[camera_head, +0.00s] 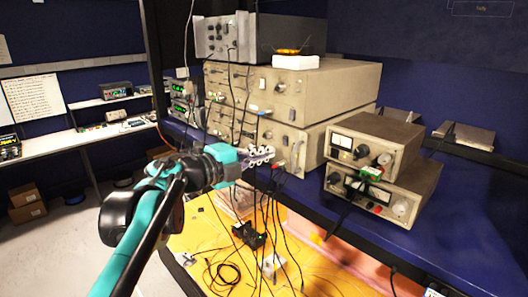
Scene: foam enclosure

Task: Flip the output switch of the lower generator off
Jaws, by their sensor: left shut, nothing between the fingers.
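My left gripper (263,154) is shut and empty, its pale fingers pointing right in front of the lower wide beige unit (318,140). It looks close to that panel; I cannot tell whether it touches. An upper wide beige unit (325,92) is stacked on it. Two smaller beige instruments with meters stand to the right, an upper one (368,140) and a lower one (385,190). The pictures do not settle which is the lower generator. The output switch is too small to make out. My right gripper is not in view.
A grey unit (290,35) and a white box (296,62) sit on top of the stack. Dark cables hang in front of the panels down to the yellow surface (200,235). The blue bench (465,225) has clear room at right.

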